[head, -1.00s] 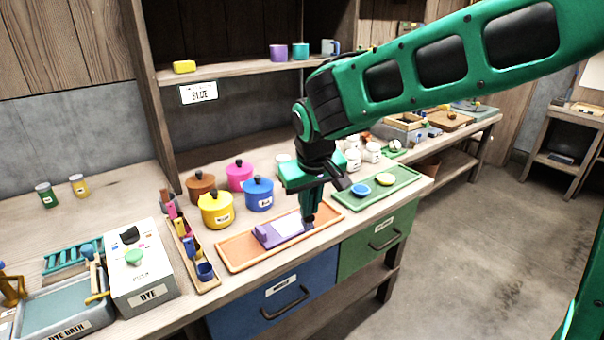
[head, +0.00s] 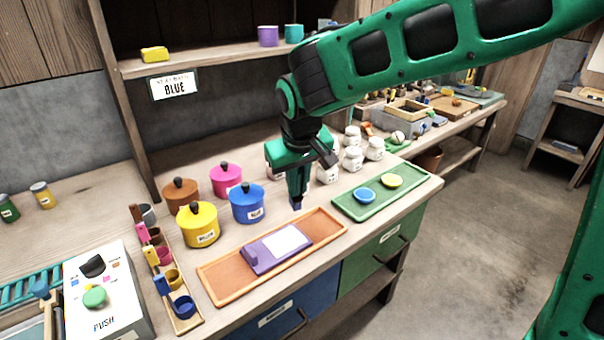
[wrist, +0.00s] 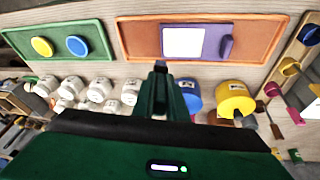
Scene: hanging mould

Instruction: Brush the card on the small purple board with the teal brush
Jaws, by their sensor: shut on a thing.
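The small purple board (head: 260,262) lies on the orange tray (head: 215,285), with a raised block at its left end. A white card (head: 288,241) lies flat on it. In the wrist view the card (wrist: 183,42) and board (wrist: 213,45) show ahead of the fingertips. My gripper (head: 296,180) points down, shut on a slim piece that I take for the teal brush, its dark tip (head: 297,204) showing below the fingers. The tip also shows in the wrist view (wrist: 160,65). It is behind the card and apart from it. The fingers hide most of the brush.
Yellow (head: 200,226), blue (head: 247,204), pink and brown pots stand behind the tray. White jars (head: 353,158) stand behind my gripper. A green tray (head: 350,208) with blue and yellow discs lies at right. A rack of cups and scoops (head: 186,322) stands at left.

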